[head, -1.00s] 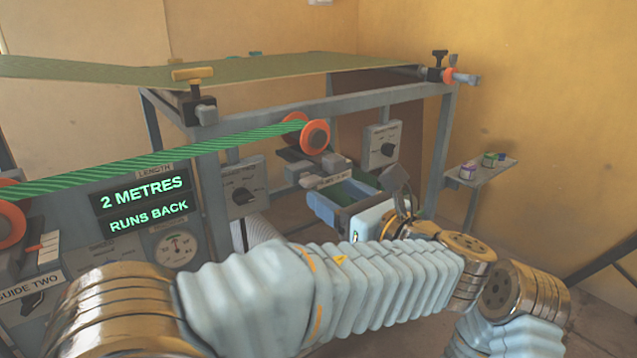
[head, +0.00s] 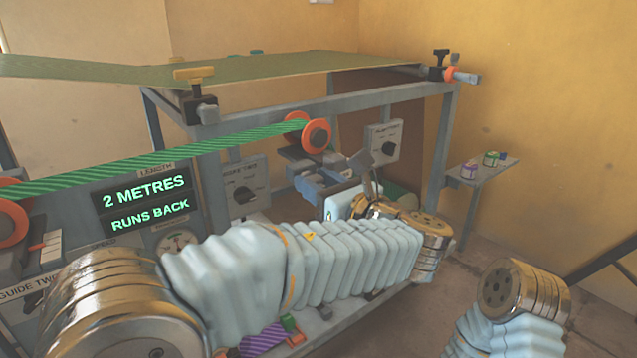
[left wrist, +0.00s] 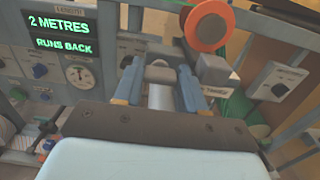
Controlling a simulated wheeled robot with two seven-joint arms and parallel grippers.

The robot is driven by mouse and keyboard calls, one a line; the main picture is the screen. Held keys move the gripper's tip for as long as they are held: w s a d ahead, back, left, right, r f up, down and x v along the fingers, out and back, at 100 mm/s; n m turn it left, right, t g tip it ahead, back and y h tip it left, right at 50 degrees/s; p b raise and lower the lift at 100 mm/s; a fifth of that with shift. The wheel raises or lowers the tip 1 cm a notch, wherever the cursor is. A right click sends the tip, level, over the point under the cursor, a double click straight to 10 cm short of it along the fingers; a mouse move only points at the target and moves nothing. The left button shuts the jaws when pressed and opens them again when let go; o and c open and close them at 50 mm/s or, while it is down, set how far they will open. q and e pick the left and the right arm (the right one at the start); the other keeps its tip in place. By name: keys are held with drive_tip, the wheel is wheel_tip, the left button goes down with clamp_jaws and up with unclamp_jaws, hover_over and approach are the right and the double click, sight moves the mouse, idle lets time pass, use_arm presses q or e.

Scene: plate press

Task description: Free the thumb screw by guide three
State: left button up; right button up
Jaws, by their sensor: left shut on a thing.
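Guide three shows in the head view as an orange roller (head: 316,136) over grey blocks, with the green striped band running to it. The roller is also at the top of the left wrist view (left wrist: 207,26), above a grey block labelled THREE (left wrist: 215,72). My right gripper is out of view.
A dial box (head: 382,143) stands close right of my left gripper. The frame post (head: 440,150) and a small shelf with pots (head: 482,172) are farther right. The display panel (head: 145,203) is at the left. A purple striped piece (head: 263,340) lies low in front.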

use_arm(q)
drive_tip(key=shift+c, duration=0.5)
drive_tip(key=shift+f+n, duration=0.1)
drive_tip(key=shift+n, duration=0.3)
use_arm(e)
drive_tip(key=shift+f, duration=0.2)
use_arm(q)
drive_tip(key=shift+f+n+b, duration=0.2)
drive_tip(key=shift+n+b, duration=4.55)
drive_tip(key=shift+n, duration=2.15)
drive_tip(key=shift+f+n+b, duration=0.15)
drive_tip(key=shift+n+b, duration=4.6)
drive_tip(key=shift+n, duration=2.15)
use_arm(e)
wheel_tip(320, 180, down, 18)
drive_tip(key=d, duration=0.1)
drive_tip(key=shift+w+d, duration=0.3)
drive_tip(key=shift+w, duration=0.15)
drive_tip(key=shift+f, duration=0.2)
